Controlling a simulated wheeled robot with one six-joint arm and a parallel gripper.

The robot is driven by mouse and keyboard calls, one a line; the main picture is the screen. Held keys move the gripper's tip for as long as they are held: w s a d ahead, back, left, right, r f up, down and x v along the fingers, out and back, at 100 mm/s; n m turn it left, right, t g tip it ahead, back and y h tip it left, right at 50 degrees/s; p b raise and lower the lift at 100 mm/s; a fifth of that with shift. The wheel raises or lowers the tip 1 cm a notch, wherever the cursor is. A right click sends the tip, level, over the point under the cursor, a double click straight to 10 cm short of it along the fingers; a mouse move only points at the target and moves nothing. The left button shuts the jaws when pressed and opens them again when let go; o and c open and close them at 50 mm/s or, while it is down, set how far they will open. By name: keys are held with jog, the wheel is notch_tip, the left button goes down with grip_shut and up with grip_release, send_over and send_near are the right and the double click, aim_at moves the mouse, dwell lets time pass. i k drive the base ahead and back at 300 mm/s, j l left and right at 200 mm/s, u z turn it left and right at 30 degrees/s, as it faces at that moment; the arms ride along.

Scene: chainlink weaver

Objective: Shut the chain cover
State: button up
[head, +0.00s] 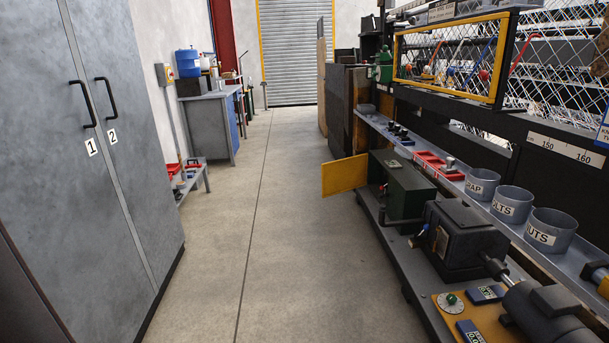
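A yellow panel (344,176) stands upright and sticks out into the aisle from the far end of a dark green box (402,190) low on the machine at the right. It looks like a swung-open cover, but I cannot tell for sure that it is the chain cover. Its hinge and any chain behind it are hidden. A second candidate, a yellow-framed see-through guard (452,107), is higher on the machine and looks closed against its front. My gripper is not in view.
A grey cabinet (90,150) with black handles fills the left. A workbench (208,112) and a low shelf (192,176) stand beyond it. Labelled cups (512,205), a motor unit (465,240) and a control plate (470,318) line the right. The concrete aisle (255,230) is clear.

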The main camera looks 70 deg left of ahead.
aim_at(341, 175)
jog(key=u, duration=1.85)
jog(key=i+j+u, duration=0.25)
jog(key=i+u, duration=0.65)
jog(key=i, duration=6.75)
jog(key=i+z, duration=0.4)
jog(key=i+j+z, duration=0.4)
jog(key=i, duration=0.2)
jog(key=l+z, duration=0.1)
jog(key=z, duration=1.8)
